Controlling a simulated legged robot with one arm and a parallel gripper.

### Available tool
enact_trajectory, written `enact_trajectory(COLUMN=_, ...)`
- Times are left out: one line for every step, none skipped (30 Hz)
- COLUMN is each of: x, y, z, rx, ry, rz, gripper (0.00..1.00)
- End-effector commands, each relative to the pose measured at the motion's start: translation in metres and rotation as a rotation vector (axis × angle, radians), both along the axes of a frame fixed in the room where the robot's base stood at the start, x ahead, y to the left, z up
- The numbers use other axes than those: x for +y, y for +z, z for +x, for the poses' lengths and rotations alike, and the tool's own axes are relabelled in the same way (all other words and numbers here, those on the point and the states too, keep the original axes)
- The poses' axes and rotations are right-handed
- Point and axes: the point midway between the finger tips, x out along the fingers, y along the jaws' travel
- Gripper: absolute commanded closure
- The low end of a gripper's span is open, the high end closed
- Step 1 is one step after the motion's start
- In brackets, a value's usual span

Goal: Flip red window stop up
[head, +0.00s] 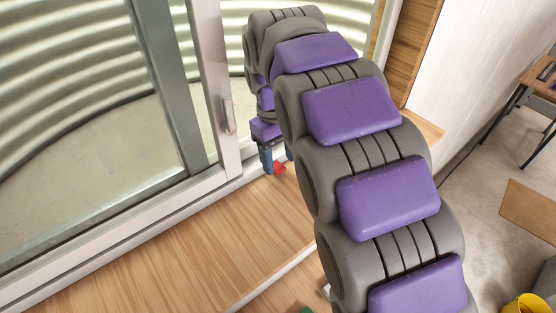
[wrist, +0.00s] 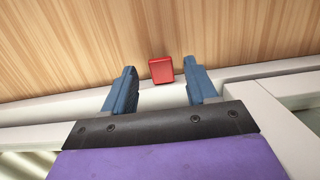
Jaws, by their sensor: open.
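The red window stop (wrist: 161,70) is a small red block at the edge of the white window track, against the wood floor. In the wrist view it lies between and slightly beyond the tips of my open gripper (wrist: 163,78), closer to the right finger. No contact with either finger is clear. In the head view the red stop (head: 279,168) shows beside the blue fingers of my gripper (head: 277,160), low at the window frame. My arm hides part of the gripper there.
The sliding glass window (head: 165,90) has a white frame with a handle (head: 228,115). The wood floor (head: 200,250) in front is mostly clear. A wooden table (head: 540,75) and a yellow bucket (head: 527,304) stand at the right.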

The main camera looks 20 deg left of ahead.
Motion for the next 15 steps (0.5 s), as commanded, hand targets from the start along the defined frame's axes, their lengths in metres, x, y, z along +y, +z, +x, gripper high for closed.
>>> enact_trajectory(x=-0.001, y=0.003, z=0.001, rx=-0.001, ry=-0.001, rz=0.001, gripper=0.43)
enact_trajectory(x=-0.002, y=0.006, z=0.001, rx=0.0, ry=-0.001, rz=0.001, gripper=0.43)
enact_trajectory(x=-0.002, y=0.008, z=0.001, rx=0.0, ry=-0.001, rz=0.001, gripper=0.43)
enact_trajectory(x=-0.002, y=0.01, z=0.001, rx=0.0, ry=-0.001, rz=0.002, gripper=0.43)
enact_trajectory(x=-0.003, y=0.013, z=0.001, rx=0.0, ry=-0.001, rz=0.002, gripper=0.43)
enact_trajectory(x=-0.003, y=0.016, z=0.001, rx=0.0, ry=-0.001, rz=0.002, gripper=0.43)
enact_trajectory(x=-0.003, y=0.018, z=0.001, rx=0.001, ry=-0.001, rz=0.002, gripper=0.43)
enact_trajectory(x=-0.005, y=0.018, z=-0.001, rx=0.002, ry=0.0, rz=0.001, gripper=0.43)
enact_trajectory(x=-0.007, y=0.018, z=-0.004, rx=0.002, ry=0.0, rz=0.0, gripper=0.43)
enact_trajectory(x=-0.008, y=0.018, z=-0.006, rx=0.002, ry=0.0, rz=0.001, gripper=0.43)
enact_trajectory(x=-0.009, y=0.019, z=-0.007, rx=0.001, ry=0.0, rz=0.0, gripper=0.43)
enact_trajectory(x=-0.011, y=0.019, z=-0.009, rx=0.0, ry=0.0, rz=0.001, gripper=0.43)
enact_trajectory(x=-0.012, y=0.019, z=-0.011, rx=0.0, ry=0.0, rz=0.001, gripper=0.43)
enact_trajectory(x=-0.013, y=0.019, z=-0.013, rx=0.0, ry=0.0, rz=0.002, gripper=0.43)
enact_trajectory(x=-0.015, y=0.019, z=-0.015, rx=0.0, ry=0.0, rz=0.001, gripper=0.43)
